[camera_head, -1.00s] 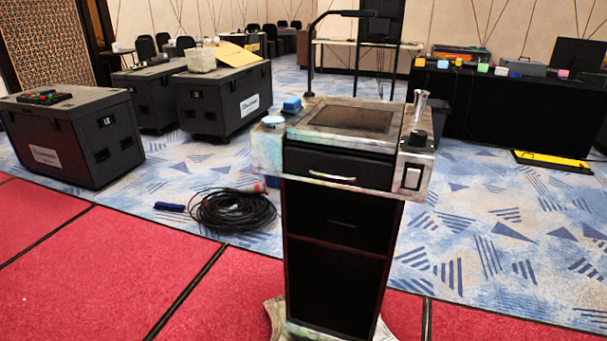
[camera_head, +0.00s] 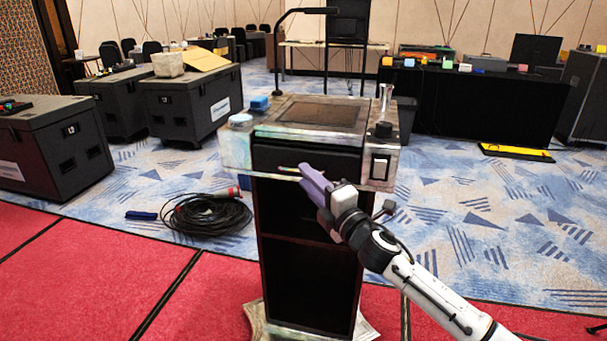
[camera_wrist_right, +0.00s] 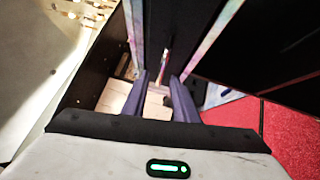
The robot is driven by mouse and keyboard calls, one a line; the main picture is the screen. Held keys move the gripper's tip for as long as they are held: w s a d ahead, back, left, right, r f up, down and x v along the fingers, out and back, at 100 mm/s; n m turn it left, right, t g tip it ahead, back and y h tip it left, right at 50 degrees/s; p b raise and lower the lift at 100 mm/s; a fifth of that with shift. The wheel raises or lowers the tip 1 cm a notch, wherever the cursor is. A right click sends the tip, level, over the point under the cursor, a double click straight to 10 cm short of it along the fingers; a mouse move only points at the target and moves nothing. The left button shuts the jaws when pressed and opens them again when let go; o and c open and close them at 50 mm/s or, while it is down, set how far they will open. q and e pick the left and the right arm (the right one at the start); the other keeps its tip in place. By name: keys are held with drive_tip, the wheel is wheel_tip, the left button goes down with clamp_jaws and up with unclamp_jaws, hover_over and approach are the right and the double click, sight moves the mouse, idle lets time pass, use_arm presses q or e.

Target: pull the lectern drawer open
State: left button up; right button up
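The lectern (camera_head: 322,115) stands upright in the middle of the head view. Its dark drawer (camera_head: 335,160) sits under the sloped top, and I see no clear gap above its front. The drawer handle (camera_head: 287,168) is a thin pale bar, partly covered by my right gripper. My right gripper (camera_head: 308,178) is in front of the drawer, its purple fingers pointing at the handle. In the right wrist view the two fingers (camera_wrist_right: 165,85) are apart, with the handle (camera_wrist_right: 165,62) just ahead between their tips; contact cannot be told. My left gripper is out of view.
A coiled cable (camera_head: 207,214) lies on the floor to the left. Open carpet lies to the right.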

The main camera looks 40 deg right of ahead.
drive_tip(key=shift+w+r, duration=0.1)
drive_tip(key=shift+w, duration=1.15)
drive_tip(key=shift+c, duration=0.4)
clamp_jaws()
